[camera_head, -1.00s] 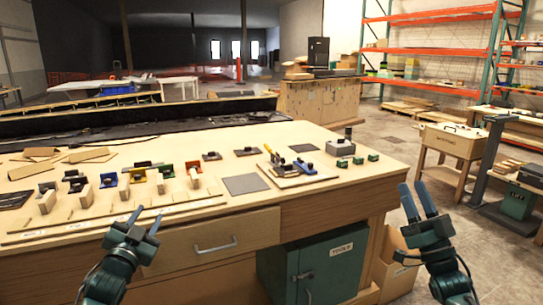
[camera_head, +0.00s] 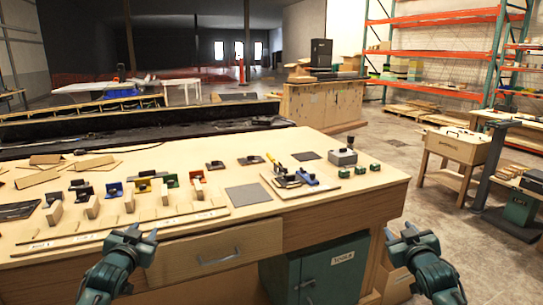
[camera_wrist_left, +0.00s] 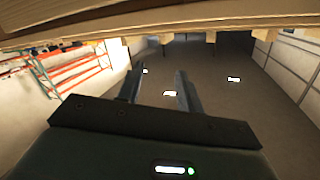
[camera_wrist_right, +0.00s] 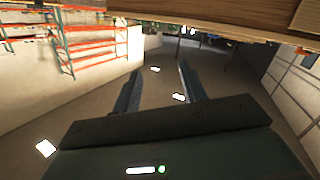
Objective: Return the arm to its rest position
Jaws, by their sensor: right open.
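My left gripper (camera_head: 144,233) is at the front edge of the wooden workbench (camera_head: 330,213), at the left in the head view. Its two fingers stand apart with nothing between them in the left wrist view (camera_wrist_left: 160,75). My right gripper (camera_head: 398,235) is off the bench's right end, in front of the open floor. Its fingers stand apart and empty in the right wrist view (camera_wrist_right: 159,74). Neither gripper holds anything. Both hang low, with the bench's wooden underside or edge along the top of the wrist views.
A wooden board (camera_head: 278,191) with yellow and blue parts lies on the bench near a grey box (camera_head: 343,157) and green blocks. Several coloured holders stand at the left. A green tool cabinet (camera_head: 345,270) is below. Floor to the right is open before a wooden stand (camera_head: 448,149).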

